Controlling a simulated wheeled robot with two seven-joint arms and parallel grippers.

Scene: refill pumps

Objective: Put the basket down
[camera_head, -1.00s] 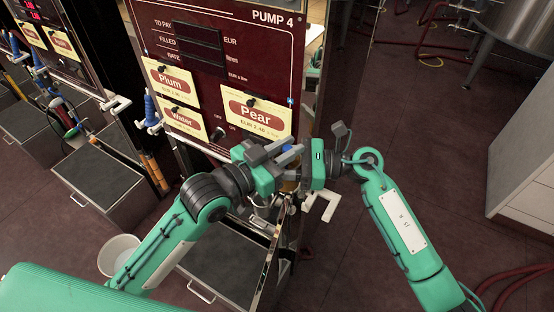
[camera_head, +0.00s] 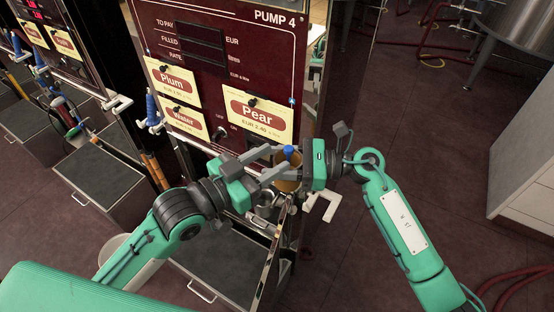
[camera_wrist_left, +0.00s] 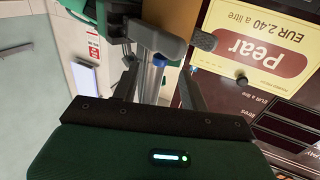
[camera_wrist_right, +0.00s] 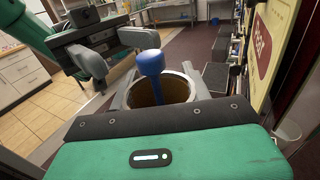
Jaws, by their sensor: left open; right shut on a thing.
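No clear basket shows. My right gripper (camera_head: 305,170) is shut on a round, open-topped container, amber outside in the head view (camera_head: 288,184) and brown inside in the right wrist view (camera_wrist_right: 178,88). It holds the container upright in front of the pump, below the Pear label. A blue-topped part (camera_wrist_right: 150,62) stands up at the container's mouth; it also shows in the head view (camera_head: 289,152). My left gripper (camera_head: 278,160) is open and empty, its fingers close to the blue-topped part at the left. Whether they touch it cannot be told.
The Pump 4 panel (camera_head: 215,90) rises just behind the grippers. A dark tray (camera_head: 215,262) with metal edges lies below. A white bucket (camera_head: 113,248) stands on the floor, partly behind my left arm. Open floor (camera_head: 420,130) lies to the right.

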